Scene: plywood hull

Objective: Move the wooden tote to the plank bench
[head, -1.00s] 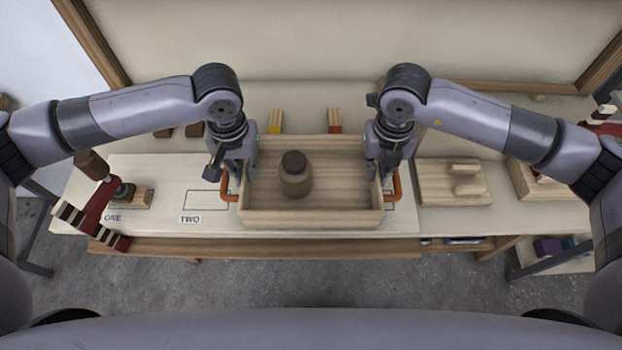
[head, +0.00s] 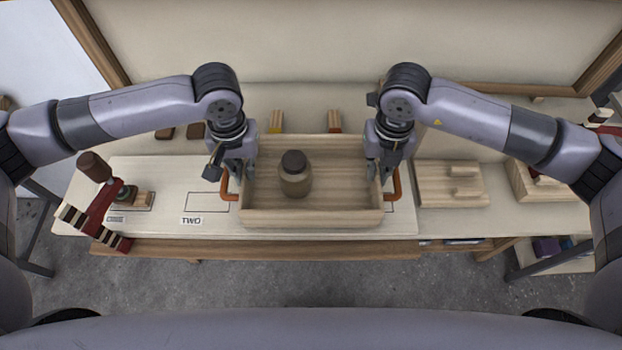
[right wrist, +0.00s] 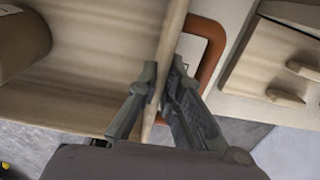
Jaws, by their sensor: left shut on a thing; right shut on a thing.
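The wooden tote (head: 340,217) is a shallow open box with an orange handle at each end. It is level over the front of a long plank worktop (head: 150,225); I cannot tell whether it rests there or hangs just above. A brown jar (head: 295,178) with a dark lid stands upright inside it. My left gripper (head: 238,172) is shut at the tote's left end wall. My right gripper (head: 377,172) is shut on the right end wall; the right wrist view shows its fingers (right wrist: 163,82) on both sides of that wall, beside the orange handle (right wrist: 205,45).
A red clamp (head: 103,205) with striped blocks is at the worktop's left end. Marked outlines and a label (head: 191,221) lie left of the tote. A wooden board with pegs (head: 450,185) is close on its right. Small blocks stand behind the tote.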

